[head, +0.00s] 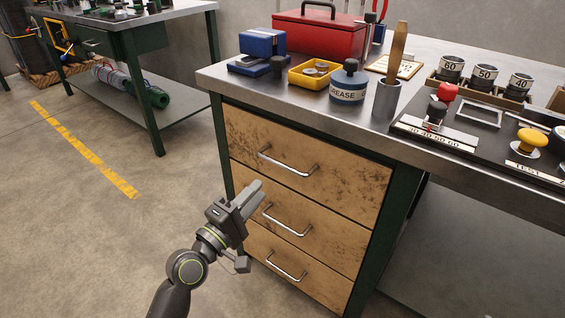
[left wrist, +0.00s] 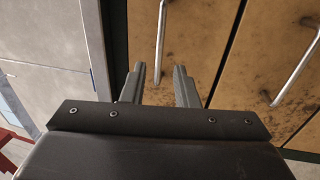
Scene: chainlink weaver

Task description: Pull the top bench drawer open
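The top drawer (head: 310,168) of the bench has a worn wooden front and sits flush with the drawers below. Its silver bar handle (head: 288,167) is bare and also shows in the left wrist view (left wrist: 161,40). My left gripper (head: 254,190) is in front of the drawer stack, near the left side of the upper two drawers. In the left wrist view its two fingers (left wrist: 160,72) are apart with nothing between them. The top handle lies ahead, in line with the gap. I see no contact with it. My right gripper is not in view.
The middle drawer (head: 325,229) and bottom drawer (head: 308,285) have similar handles. The steel bench top (head: 225,78) holds a red toolbox (head: 318,38), a yellow tray (head: 302,84) and a grease tin (head: 348,86). The floor left of the drawers is clear.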

